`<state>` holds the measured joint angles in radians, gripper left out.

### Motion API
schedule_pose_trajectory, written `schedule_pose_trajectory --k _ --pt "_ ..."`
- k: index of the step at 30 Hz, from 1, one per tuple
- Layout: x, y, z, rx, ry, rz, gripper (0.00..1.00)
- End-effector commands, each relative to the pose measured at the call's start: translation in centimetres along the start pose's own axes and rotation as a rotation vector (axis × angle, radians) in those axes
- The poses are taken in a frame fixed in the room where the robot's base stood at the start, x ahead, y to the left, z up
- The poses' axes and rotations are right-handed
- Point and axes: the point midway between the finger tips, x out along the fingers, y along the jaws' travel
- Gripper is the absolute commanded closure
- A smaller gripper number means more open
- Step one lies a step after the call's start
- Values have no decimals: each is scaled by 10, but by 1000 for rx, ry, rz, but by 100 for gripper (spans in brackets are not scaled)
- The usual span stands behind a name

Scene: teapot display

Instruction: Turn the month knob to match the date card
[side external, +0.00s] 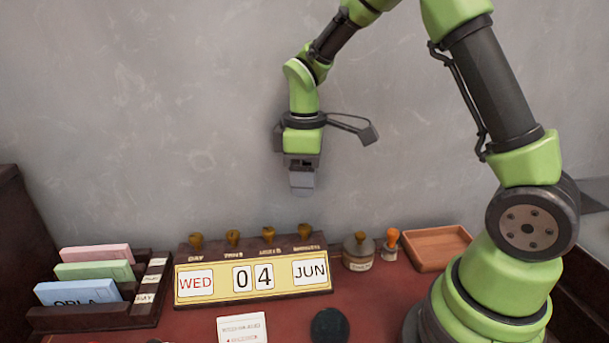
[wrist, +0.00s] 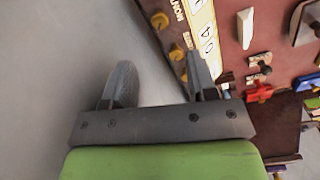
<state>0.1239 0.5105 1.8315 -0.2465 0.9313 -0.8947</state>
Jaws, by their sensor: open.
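The calendar (side external: 253,298) stands on the red desk in the side external view and reads WED, 04, JUN. Four brass knobs line its top, and the month knob (side external: 304,231) is rightmost, above JUN. In the wrist view the month knob (wrist: 160,20) is at the upper middle, beside the MONTH lettering. A white card (side external: 242,328) with print too small to read is in front; I cannot tell if it is the date card. My gripper (side external: 302,188) points down above the calendar's right end, apart from the knobs. In the wrist view its fingers (wrist: 160,75) are spread and empty.
A card rack (side external: 90,315) with pink, green and blue cards is at left. A round jar (side external: 358,252), an orange-handled stamp (side external: 391,245) and a wooden tray (side external: 438,249) stand right of the calendar. A dark round object (side external: 329,325) lies in front. The grey wall is behind.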

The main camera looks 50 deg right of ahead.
Motion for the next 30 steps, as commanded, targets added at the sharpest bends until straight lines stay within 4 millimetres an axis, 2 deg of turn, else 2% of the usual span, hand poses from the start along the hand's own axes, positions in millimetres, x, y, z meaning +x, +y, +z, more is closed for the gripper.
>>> schedule_pose_trajectory --k 9,16,22,26,30 --pt "1 -2 -3 -29 -22 -1 48" --pt "7 -13 -30 -300 -265 37 48" --pt "10 -17 -39 -393 -388 76 48" --pt "23 -14 -33 -395 -395 75 48" --pt "48 -10 -23 -394 -395 73 48"
